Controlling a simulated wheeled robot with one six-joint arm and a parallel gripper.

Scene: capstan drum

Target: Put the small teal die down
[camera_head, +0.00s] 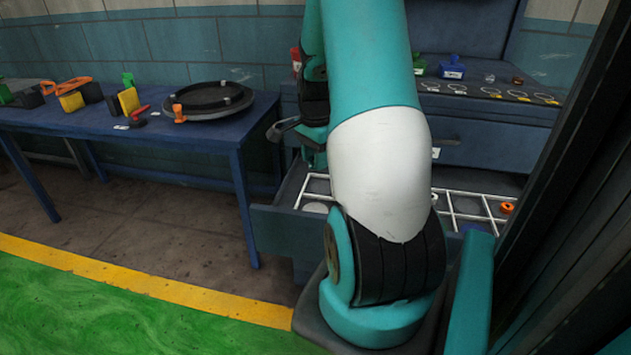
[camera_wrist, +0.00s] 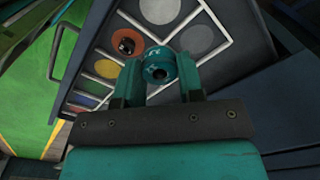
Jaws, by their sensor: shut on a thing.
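The small teal die (camera_wrist: 158,65) is round with a dark hole in its face. In the wrist view my gripper (camera_wrist: 158,74) is shut on it, one finger on each side. Behind it in that view is the open drawer with white dividers and coloured discs. I cannot tell how high the die is above the drawer floor. In the head view my arm hides the die and much of the drawer (camera_head: 272,228).
In the wrist view, an orange disc (camera_wrist: 118,36) bears a small dark ring-like piece (camera_wrist: 126,45); grey discs (camera_wrist: 196,40) look bare. In the head view, an orange ring (camera_head: 507,208) lies in the drawer's right part. A blue table (camera_head: 190,138) with tools stands left.

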